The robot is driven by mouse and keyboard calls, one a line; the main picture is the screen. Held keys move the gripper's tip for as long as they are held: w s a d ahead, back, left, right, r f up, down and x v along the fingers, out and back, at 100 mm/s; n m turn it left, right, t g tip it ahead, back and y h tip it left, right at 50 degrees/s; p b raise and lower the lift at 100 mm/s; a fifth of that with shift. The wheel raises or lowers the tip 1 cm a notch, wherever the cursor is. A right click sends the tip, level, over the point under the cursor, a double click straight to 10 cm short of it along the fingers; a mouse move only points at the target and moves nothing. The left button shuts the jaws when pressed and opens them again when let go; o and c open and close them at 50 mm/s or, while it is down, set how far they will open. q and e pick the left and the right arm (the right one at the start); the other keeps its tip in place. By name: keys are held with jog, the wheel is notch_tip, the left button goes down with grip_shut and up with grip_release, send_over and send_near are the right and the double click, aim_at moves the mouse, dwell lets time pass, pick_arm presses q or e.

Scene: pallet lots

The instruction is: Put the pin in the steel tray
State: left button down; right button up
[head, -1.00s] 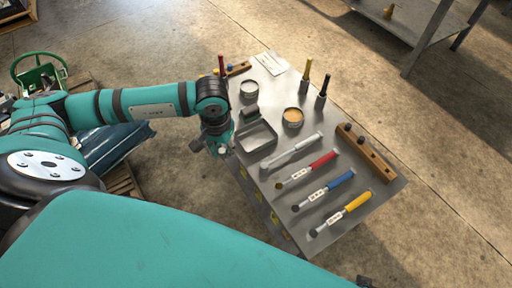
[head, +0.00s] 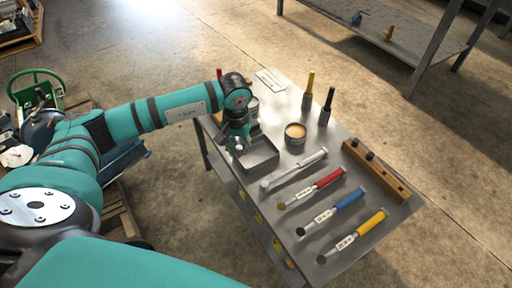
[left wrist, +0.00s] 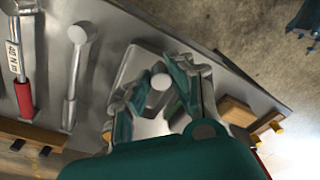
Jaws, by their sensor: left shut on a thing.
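The steel tray (head: 262,160) is a shallow grey open box on the metal table, left of the row of torque wrenches. My left gripper (head: 238,147) points down above the tray's left end. In the left wrist view my left gripper (left wrist: 156,92) is shut on the pin (left wrist: 160,81), whose round pale grey end shows between the fingers. The tray (left wrist: 132,62) lies below them in that view. The fingers hide the rest of the pin, and I cannot tell its height above the tray floor. My right gripper is not in view.
An orange-filled tin (head: 296,134) stands right of the tray. Wrenches with grey, red (head: 328,178), blue (head: 349,199) and yellow (head: 370,222) handles lie in front. A wooden block (head: 377,172) is at the right. Two upright tools (head: 326,106) stand behind.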

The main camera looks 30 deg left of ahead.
pick_arm(q)
jog(key=w+d, duration=0.1)
jog(key=w, duration=0.2)
jog(key=w+d, duration=0.1)
jog(key=w, duration=0.1)
jog(key=shift+w+d+f, duration=0.25)
jog(key=shift+d+f, duration=0.05)
jog(key=shift+d, duration=0.05)
jog(key=shift+f+b, duration=0.6)
jog(key=shift+f, duration=1.15)
jog(key=shift+f, duration=0.1)
jog(key=c, duration=1.2)
grip_release()
jog(key=shift+o, duration=0.2)
